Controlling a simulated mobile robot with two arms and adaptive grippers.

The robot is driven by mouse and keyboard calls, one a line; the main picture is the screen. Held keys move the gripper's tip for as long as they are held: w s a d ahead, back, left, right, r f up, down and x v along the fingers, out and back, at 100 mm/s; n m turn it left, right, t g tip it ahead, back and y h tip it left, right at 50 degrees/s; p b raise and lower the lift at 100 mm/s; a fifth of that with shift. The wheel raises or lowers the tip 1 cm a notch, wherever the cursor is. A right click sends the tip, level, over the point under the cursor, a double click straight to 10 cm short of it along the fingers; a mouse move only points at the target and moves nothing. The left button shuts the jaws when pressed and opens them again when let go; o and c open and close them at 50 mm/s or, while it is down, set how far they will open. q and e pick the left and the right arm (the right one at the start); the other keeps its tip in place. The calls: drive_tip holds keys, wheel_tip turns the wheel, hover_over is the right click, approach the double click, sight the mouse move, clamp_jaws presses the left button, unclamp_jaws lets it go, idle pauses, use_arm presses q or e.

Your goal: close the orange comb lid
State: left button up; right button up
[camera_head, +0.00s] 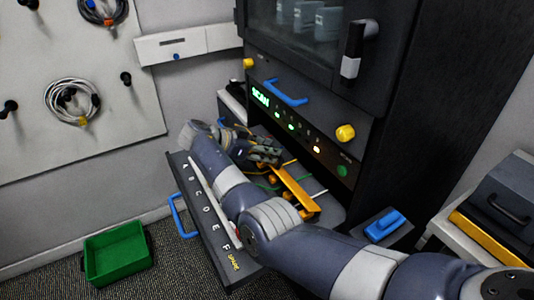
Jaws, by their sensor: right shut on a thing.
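The orange comb lid (291,187) is a long orange bar over the pulled-out drawer tray. It slants and looks raised above the orange comb base (305,206), whose blocks show below and beside it. My right gripper (271,161) is shut at the far end of the lid, seemingly on it; the exact contact is hard to see. Green, white and orange cables (314,194) run across the tray around the comb. My right forearm covers the tray's left and near parts. My left gripper is not in view.
The drawer's lettered front edge (203,222) has a blue handle (182,216). A dark cabinet (420,90) rises behind. A green bin (115,253) stands on the floor at left. A blue-topped block (384,225) sits right of the drawer. Coiled cables (70,102) hang on the wall board.

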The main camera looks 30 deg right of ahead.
drive_tip(key=shift+s+f, duration=0.15)
drive_tip(key=shift+f, duration=0.25)
drive_tip(key=o, duration=1)
drive_tip(key=shift+o, duration=0.4)
